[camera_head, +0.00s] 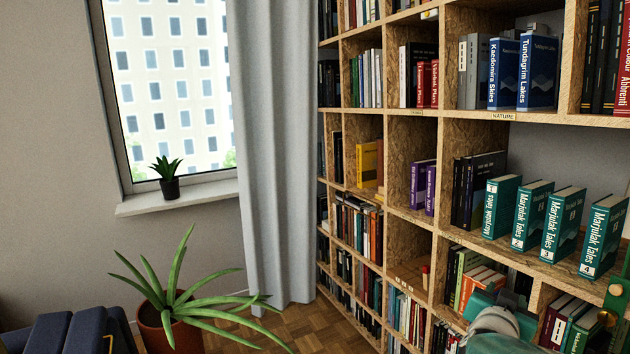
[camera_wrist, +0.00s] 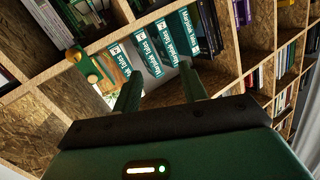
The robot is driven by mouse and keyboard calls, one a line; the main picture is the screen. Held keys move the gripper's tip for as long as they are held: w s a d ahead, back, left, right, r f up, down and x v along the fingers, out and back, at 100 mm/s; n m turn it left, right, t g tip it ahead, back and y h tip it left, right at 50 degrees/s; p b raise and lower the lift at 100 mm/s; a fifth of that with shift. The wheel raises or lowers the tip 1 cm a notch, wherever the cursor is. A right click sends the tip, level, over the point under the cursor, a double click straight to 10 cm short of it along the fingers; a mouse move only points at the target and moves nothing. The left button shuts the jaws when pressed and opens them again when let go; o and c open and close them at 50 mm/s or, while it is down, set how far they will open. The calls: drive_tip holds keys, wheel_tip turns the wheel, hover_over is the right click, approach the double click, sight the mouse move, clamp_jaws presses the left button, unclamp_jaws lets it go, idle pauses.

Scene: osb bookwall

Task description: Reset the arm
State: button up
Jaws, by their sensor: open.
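My gripper (camera_wrist: 160,72) is open and empty in the wrist view, its two dark fingers apart and pointing toward the bookshelf. Several teal Marjulak Tales books stand on a shelf in the head view, numbered 1 (camera_head: 502,208), 2 (camera_head: 532,216), 3 (camera_head: 562,225) and 4 (camera_head: 603,237), with small gaps between them. Teal books (camera_wrist: 150,58) also show beyond the fingers in the wrist view. Part of my green arm shows at the bottom right of the head view; my fingers cannot be seen there.
The wooden bookshelf (camera_head: 478,128) fills the right side. A green piece with a brass-coloured round part (camera_head: 608,318) is at the right edge. A large potted plant (camera_head: 175,315) stands on the floor near a grey curtain (camera_head: 275,150). A small plant (camera_head: 168,180) sits on the windowsill.

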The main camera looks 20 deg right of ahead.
drive_tip(key=w+a+n+t+y, duration=0.1)
drive_tip(key=w+a+n+y, duration=0.15)
drive_tip(key=a, duration=0.45)
drive_tip(key=w+a+n+y, duration=0.2)
drive_tip(key=a+y, duration=0.2)
drive_tip(key=a, duration=0.4)
drive_tip(key=w+a+n+t+y, duration=0.1)
drive_tip(key=w+a+n+y, duration=0.2)
drive_tip(key=a, duration=0.4)
drive_tip(key=s+a+f+n+g+y, duration=0.2)
drive_tip(key=s+a+n+g, duration=0.3)
drive_tip(key=s+a, duration=0.7)
drive_tip(key=shift+s+a+y, duration=0.35)
drive_tip(key=shift+a+y, duration=0.45)
drive_tip(key=shift+y, duration=0.05)
drive_tip(key=shift+c, duration=0.6)
drive_tip(key=shift+d, duration=0.15)
